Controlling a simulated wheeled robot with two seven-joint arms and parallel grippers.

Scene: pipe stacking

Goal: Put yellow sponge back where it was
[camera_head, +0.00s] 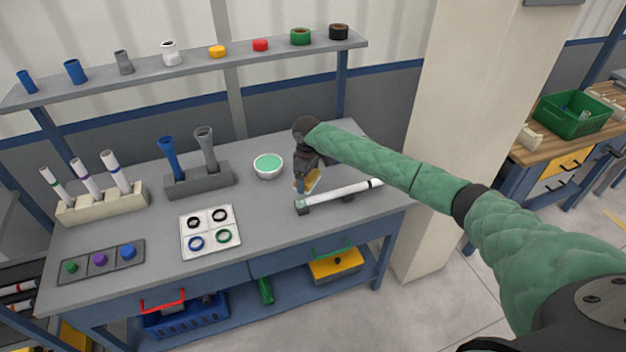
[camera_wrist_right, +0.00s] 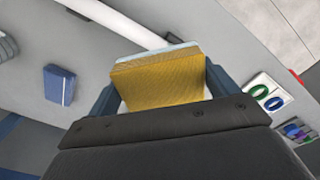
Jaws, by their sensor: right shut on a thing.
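The yellow sponge (camera_head: 313,181) is between the fingers of my right gripper (camera_head: 306,186), above the grey table close to the white pipe. In the right wrist view the sponge (camera_wrist_right: 160,82) fills the space between the two blue fingers of the gripper (camera_wrist_right: 160,88), with a pale layer along its far edge. The right gripper is shut on it. Whether the sponge touches the table cannot be told. My left gripper is not in view.
The white pipe (camera_head: 340,194) lies on dark supports right beside the gripper. A white bowl with green contents (camera_head: 268,166) stands to the left. A blue block (camera_wrist_right: 58,85) shows in the wrist view. A ring tray (camera_head: 210,232) and pipe holders (camera_head: 199,180) are farther left.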

